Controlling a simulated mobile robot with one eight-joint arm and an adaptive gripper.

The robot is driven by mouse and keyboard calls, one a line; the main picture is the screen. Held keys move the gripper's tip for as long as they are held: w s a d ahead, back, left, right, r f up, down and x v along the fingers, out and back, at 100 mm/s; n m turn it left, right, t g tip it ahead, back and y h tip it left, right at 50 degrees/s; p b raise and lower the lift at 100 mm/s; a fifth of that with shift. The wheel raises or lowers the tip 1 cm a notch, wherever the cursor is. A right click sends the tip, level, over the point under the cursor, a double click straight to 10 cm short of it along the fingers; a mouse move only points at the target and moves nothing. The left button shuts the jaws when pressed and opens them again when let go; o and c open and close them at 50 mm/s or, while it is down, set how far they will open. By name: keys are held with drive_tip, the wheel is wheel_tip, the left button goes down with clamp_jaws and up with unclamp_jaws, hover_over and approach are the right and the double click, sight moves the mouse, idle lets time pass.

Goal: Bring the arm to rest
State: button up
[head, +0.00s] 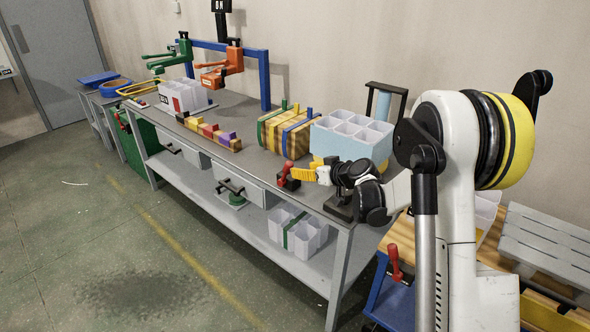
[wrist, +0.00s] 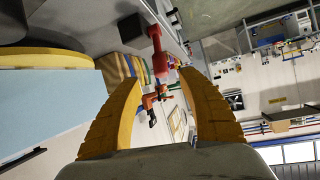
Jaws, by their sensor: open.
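My arm is folded at the right of the head view. My gripper (head: 300,174) hangs over the front part of the long grey workbench, with its yellow fingers pointing left. In the wrist view, my gripper (wrist: 160,82) shows two yellow fingers spread apart, and nothing is held between them. A red-handled clamp (head: 288,171) stands on the bench by the fingertips. It also shows in the wrist view as a red handle (wrist: 158,50) beyond the fingers. I cannot tell whether a finger touches it.
The grey workbench (head: 253,163) has a light-blue divided bin (head: 350,142) close behind my gripper. Strapped wooden blocks (head: 283,128) stand left of it. A wooden-topped cart with another red handle (head: 393,262) is below my arm. The green floor (head: 120,245) at left is open.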

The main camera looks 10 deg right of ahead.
drive_tip(key=shift+v, duration=1.1)
